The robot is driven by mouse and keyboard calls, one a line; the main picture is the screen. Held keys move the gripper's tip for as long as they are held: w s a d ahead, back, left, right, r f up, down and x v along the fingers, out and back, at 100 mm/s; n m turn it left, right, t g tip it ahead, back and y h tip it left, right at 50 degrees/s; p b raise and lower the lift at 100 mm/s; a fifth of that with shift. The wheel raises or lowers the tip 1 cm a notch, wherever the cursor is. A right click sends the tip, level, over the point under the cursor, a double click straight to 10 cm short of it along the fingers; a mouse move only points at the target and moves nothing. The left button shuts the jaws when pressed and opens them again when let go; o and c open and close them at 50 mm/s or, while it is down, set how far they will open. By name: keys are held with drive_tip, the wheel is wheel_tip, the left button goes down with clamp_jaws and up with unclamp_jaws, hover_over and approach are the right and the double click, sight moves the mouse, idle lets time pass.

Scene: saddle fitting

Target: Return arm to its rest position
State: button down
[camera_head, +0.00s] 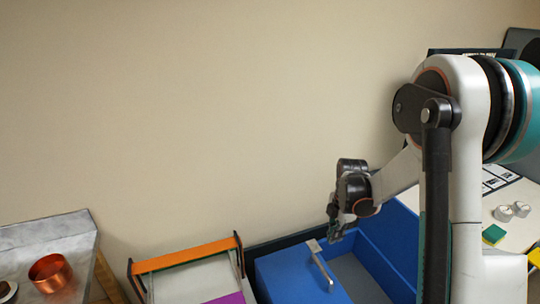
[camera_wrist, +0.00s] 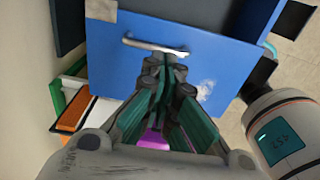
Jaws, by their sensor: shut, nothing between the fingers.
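My arm bends down from the right side of the head view. My gripper (camera_head: 337,232) is shut and empty above the blue box. In the wrist view, its teal fingers (camera_wrist: 168,85) are together in front of a blue panel (camera_wrist: 215,75). The blue box (camera_head: 290,281) has a silver bar handle (camera_head: 320,265), which also shows in the wrist view (camera_wrist: 155,45). The gripper looks close to the handle, but I cannot tell the gap.
An orange-edged rack (camera_head: 186,252) with a purple piece (camera_head: 228,298) stands left of the blue box. A copper pot (camera_head: 50,272) sits on a grey table (camera_head: 50,235) at far left. A pale table (camera_head: 520,205) with small white cups is at right. The wall behind is bare.

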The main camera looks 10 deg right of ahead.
drive_tip(key=s+a+r+m+t, duration=0.2)
drive_tip(key=s+a+r+m, duration=0.25)
drive_tip(key=r, duration=0.35)
drive_tip(key=s+a+r+m+t, duration=0.1)
drive_tip(key=s+a+r+m, duration=0.3)
drive_tip(key=r, duration=0.4)
drive_tip(key=s+a+r+m+t, duration=0.2)
drive_tip(key=s+m, duration=0.4)
drive_tip(key=s, duration=0.1)
drive_tip(key=s+a+r+m+t, duration=0.2)
drive_tip(key=s+m, duration=0.3)
drive_tip(key=s, duration=0.1)
drive_tip(key=shift+s+a+r+m+b, duration=0.2)
drive_tip(key=shift+s+r+m+b, duration=0.15)
drive_tip(key=shift+a, duration=0.1)
